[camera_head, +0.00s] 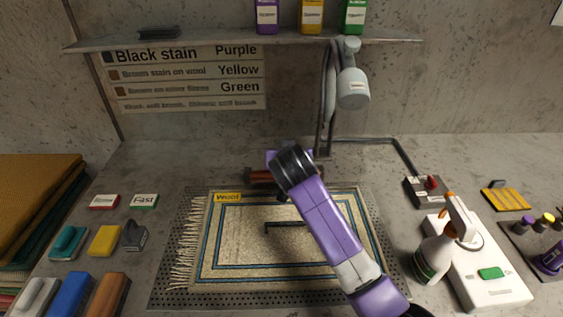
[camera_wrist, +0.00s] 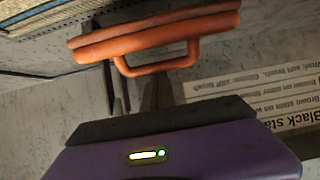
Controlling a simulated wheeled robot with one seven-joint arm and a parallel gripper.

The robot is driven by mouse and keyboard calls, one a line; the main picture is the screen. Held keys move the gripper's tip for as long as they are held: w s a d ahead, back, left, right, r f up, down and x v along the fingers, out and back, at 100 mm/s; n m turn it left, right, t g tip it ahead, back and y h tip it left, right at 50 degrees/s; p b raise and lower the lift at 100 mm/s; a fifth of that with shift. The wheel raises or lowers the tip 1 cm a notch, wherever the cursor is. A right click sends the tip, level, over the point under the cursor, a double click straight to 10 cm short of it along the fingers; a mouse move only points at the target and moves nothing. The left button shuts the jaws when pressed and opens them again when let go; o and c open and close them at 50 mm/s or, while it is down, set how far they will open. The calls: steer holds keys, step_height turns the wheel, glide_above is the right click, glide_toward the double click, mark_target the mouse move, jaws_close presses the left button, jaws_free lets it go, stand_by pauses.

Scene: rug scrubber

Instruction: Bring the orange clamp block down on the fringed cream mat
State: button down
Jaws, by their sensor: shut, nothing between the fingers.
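The orange clamp block (camera_head: 262,176) is a long bar lying along the back edge of the fringed cream mat (camera_head: 215,255), partly hidden by my arm. In the wrist view, the orange clamp block (camera_wrist: 160,36) shows with a loop handle, close in front of my gripper (camera_wrist: 156,88). My gripper is shut and empty, its fingers near the handle; I cannot tell whether they touch it. In the head view my arm hides the fingers. The mat has blue border lines, a left fringe and a yellow "Wool" tag; its edge also shows in the wrist view (camera_wrist: 40,14).
The mat lies on a perforated plate (camera_head: 170,299). A post with a grey nozzle head (camera_head: 353,88) rises behind it. A spray bottle (camera_head: 434,257), a white device (camera_head: 495,285) and a red-switch box (camera_head: 424,190) stand right. Brushes and sponges (camera_head: 105,240) lie left.

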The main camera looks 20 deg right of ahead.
steer(key=s+f+t+b, duration=0.1)
steer(key=b, duration=0.1)
steer(key=s+a+f+t+h+b, duration=0.1)
steer(key=s+b, duration=0.1)
steer(key=shift+f+t, duration=0.3)
steer(key=shift+f, duration=0.05)
steer(key=shift+s+a+b, duration=0.1)
steer(key=shift+s+b, duration=0.15)
steer(key=shift+b, duration=0.1)
steer(key=shift+s+a+f+b, duration=0.2)
steer(key=shift+s+f+b, duration=0.15)
steer(key=shift+s, duration=0.2)
steer(key=shift+s+a+f+b, duration=0.15)
steer(key=shift+s+f+b, duration=0.2)
steer(key=shift+s, duration=0.15)
steer(key=shift+s+f, duration=0.25)
steer(key=shift+f, duration=0.1)
steer(key=shift+a+f, duration=0.1)
steer(key=shift+f, duration=0.2)
step_height(320, 180, up, 5)
steer(key=p, duration=0.3)
steer(key=s+a+f+b, duration=0.1)
steer(key=s+a, duration=0.1)
steer(key=s, duration=0.6)
steer(key=shift+s+a+t+b, duration=0.25)
steer(key=shift+a+t+b, duration=0.05)
steer(key=shift+b, duration=0.05)
